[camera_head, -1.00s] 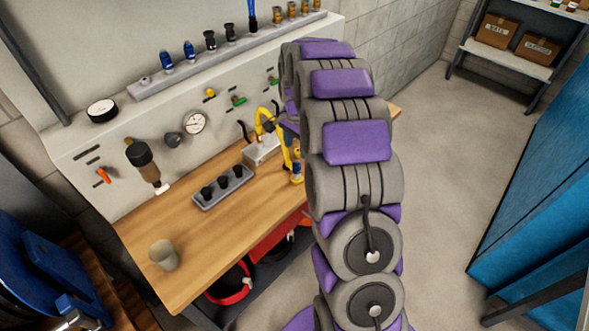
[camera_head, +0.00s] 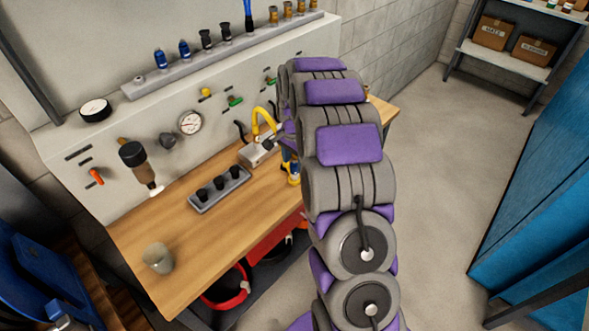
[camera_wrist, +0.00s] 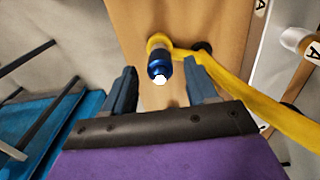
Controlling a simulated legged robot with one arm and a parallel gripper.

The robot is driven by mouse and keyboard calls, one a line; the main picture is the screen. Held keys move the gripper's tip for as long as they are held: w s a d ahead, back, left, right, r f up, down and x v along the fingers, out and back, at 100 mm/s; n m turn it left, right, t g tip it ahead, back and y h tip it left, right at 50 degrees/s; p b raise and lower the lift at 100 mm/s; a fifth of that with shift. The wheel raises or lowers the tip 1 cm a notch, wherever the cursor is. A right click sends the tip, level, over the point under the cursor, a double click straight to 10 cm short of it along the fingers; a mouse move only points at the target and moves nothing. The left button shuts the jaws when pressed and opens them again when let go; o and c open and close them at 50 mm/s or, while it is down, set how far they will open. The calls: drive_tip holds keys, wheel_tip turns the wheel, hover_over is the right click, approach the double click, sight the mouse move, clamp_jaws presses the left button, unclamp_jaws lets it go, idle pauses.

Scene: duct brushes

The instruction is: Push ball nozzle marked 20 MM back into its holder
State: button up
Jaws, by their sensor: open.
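A blue nozzle (camera_wrist: 159,66) with a white tip shows in the wrist view, in front of a yellow ring (camera_wrist: 158,41). I cannot read a 20 MM mark on it, and cannot tell how far it sits in the ring. My gripper (camera_wrist: 161,82) is open, with one finger on each side of the nozzle and a gap to both. A yellow curved arm (camera_wrist: 255,90) runs right from the ring. In the head view the yellow arm (camera_head: 264,119) rises from a grey block, and my own arm hides most of the gripper and nozzle.
The wooden bench (camera_head: 205,230) carries a grey tray (camera_head: 220,192) with black pieces and a beige cup (camera_head: 158,258). A rail (camera_head: 140,90) of nozzles runs along the wall panel. Blue cabinets (camera_head: 540,180) stand at the right. The floor between is clear.

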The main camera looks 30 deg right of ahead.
sight(294, 162)
drive_tip(key=shift+f, duration=1.2)
drive_tip(key=shift+p, duration=0.6)
idle(0.4)
clamp_jaws()
idle(0.3)
drive_tip(key=shift+r, duration=0.2)
drive_tip(key=shift+r+p, duration=1.1)
drive_tip(key=shift+r, duration=1.7)
